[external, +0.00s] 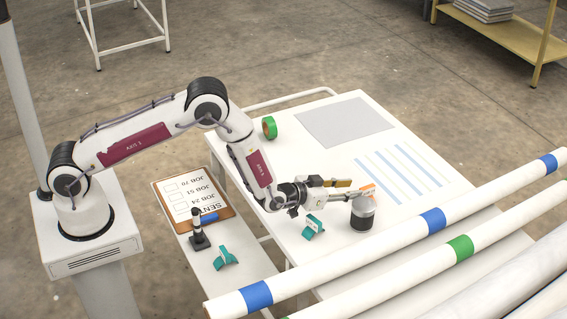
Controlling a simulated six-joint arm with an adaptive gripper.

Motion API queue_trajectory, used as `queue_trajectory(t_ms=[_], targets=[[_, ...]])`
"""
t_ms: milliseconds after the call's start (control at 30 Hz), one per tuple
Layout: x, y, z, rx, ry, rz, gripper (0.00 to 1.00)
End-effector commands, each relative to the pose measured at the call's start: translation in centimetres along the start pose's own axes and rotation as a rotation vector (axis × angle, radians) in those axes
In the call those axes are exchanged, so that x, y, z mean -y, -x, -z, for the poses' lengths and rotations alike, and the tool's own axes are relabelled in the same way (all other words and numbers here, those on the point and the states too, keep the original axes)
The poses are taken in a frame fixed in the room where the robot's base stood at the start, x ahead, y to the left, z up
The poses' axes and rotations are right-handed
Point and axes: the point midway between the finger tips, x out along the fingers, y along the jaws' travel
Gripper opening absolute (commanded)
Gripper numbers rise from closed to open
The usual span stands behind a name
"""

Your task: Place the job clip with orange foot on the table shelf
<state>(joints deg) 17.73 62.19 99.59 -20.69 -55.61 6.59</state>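The orange foot of a job clip (367,188) shows at the tip of my gripper (352,190), just above a grey and black cylinder on the white table (300,262). The clip's pale part blends with the fingers. I cannot tell whether the fingers are closed on it or only beside it, or whether it touches the cylinder. My gripper points right, low over the table. A lower white side surface (238,278) at the table's left may be the table shelf.
The grey and black cylinder (361,214) stands under the gripper tip. Teal clips lie on the table (313,227) and side surface (224,259). A clipboard (189,203) and black-and-white post (198,230) are at left.

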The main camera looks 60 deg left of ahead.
Motion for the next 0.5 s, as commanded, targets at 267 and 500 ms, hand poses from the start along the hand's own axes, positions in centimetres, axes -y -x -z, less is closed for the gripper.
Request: queue_trajectory(t_ms=[267,500], targets=[[0.02,-0.87,-0.03,0.0,-0.001,0.0,0.32],[0.01,-0.86,-0.02,0.0,-0.001,0.0,0.32]])
